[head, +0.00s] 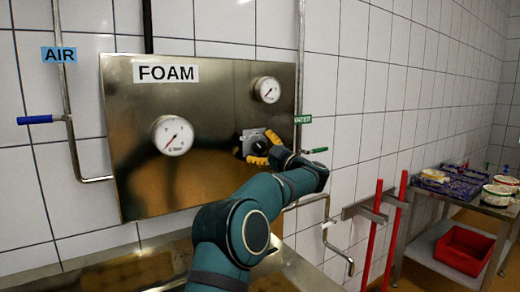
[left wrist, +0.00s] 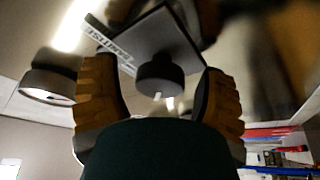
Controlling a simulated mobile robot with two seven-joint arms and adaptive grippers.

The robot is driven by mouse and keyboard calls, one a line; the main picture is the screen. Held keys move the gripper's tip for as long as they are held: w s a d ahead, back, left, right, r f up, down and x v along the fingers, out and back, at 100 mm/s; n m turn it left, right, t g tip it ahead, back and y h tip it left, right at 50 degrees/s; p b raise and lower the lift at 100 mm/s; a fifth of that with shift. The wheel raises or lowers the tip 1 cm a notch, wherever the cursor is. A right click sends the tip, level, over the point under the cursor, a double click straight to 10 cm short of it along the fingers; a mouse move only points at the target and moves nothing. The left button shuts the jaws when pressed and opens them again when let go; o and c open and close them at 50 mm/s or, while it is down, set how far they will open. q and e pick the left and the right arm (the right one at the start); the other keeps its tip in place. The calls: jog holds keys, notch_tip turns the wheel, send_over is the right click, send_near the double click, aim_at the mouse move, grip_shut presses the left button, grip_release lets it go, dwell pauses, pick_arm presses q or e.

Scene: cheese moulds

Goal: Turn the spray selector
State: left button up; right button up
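The spray selector is a dark round knob (left wrist: 160,75) with a small light pointer, on a square grey plate (left wrist: 155,40) with lettering along one edge. In the head view the selector plate (head: 252,136) is on the steel FOAM panel (head: 210,100), right of centre and partly hidden by my gripper. My left gripper (head: 257,150) is in front of the panel at the selector. In the left wrist view its two yellow-padded fingers (left wrist: 158,108) are spread, one to each side of the knob. I see no contact with the knob. My right gripper is not in view.
The panel carries two round gauges, a left one (head: 172,135) and an upper right one (head: 267,90). A blue-handled valve (head: 38,119) is at left; a green handle (head: 315,151) is right of the panel. Red-handled tools (head: 385,225) hang farther right, near a steel table with a red crate (head: 463,249).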

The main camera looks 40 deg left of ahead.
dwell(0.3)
pick_arm(q)
jog(key=v, duration=1.2)
jog(key=shift+f, duration=0.1)
